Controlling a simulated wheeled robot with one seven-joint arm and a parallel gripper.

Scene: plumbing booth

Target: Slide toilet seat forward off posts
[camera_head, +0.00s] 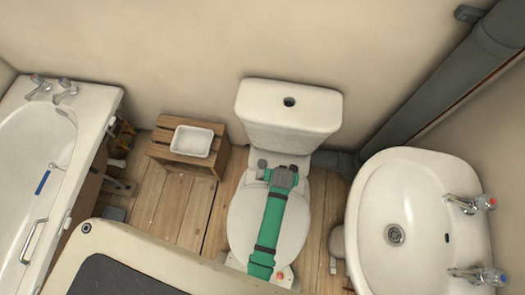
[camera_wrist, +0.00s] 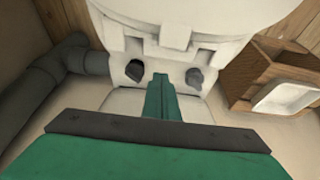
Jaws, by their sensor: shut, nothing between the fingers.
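The white toilet seat (camera_head: 240,218) lies flat on the bowl, partly hidden under my green arm. In the wrist view, the rear edge of the seat (camera_wrist: 175,32) shows its notched hinge part. Two dark posts, one left (camera_wrist: 134,70) and one right (camera_wrist: 194,76), stand on the white toilet deck just behind the notches. The posts look clear of the notches, though any contact is hard to tell. My gripper (camera_wrist: 160,85) is shut and empty, with its green fingers between the two posts, behind the seat's rear edge. In the head view its fingertips are hidden beneath my wrist.
The cistern (camera_head: 288,105) stands close behind my wrist. A wooden crate (camera_head: 215,160) with a white tray (camera_head: 191,141) is left of the toilet. The basin (camera_head: 420,230) is close on the right, the bath (camera_head: 35,150) far left. Wooden floor (camera_head: 190,210) lies bare left of the toilet.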

